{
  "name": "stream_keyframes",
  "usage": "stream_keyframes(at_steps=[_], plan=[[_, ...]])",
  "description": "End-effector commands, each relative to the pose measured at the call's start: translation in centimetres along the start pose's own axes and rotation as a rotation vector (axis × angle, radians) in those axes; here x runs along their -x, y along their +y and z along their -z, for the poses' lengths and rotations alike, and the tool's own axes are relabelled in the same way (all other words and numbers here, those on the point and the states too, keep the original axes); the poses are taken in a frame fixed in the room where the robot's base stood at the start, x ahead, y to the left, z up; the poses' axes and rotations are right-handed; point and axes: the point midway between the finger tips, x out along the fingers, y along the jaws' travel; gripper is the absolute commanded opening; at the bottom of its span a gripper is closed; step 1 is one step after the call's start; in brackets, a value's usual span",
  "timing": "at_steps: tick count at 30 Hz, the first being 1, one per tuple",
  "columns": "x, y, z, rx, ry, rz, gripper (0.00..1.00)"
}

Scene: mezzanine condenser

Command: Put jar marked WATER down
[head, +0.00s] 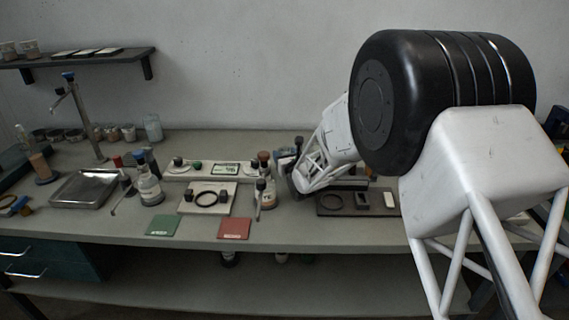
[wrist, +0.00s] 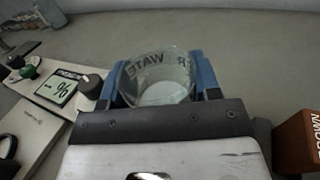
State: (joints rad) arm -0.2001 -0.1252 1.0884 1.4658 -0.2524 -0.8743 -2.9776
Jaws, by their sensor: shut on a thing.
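The clear glass jar marked WATER (wrist: 158,80) is between the blue fingers of my gripper (wrist: 163,70) in the wrist view. Its lettering reads reversed in part through the glass. My gripper is shut on the jar. In the head view my gripper (head: 293,178) is low over the bench, just right of the white instrument panel, and the jar cannot be made out behind it. Whether the jar's base touches the bench is hidden.
The panel with a % display (wrist: 62,88) and knobs is close at left. A brown lettered block (wrist: 298,142) is close at right. In the head view, a dark tray (head: 343,203), green card (head: 163,226) and red card (head: 234,229) lie on the bench (head: 330,235). Bare bench shows beyond the jar.

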Motion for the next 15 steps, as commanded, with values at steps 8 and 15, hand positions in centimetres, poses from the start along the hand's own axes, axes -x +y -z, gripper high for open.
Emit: stream_keyframes(at_steps=[8, 15], plan=[[0.0, 0.0, 2.7, 0.000, 0.001, 0.000, 0.32], [0.0, 0.0, 3.3, 0.000, -0.001, 0.000, 0.32]])
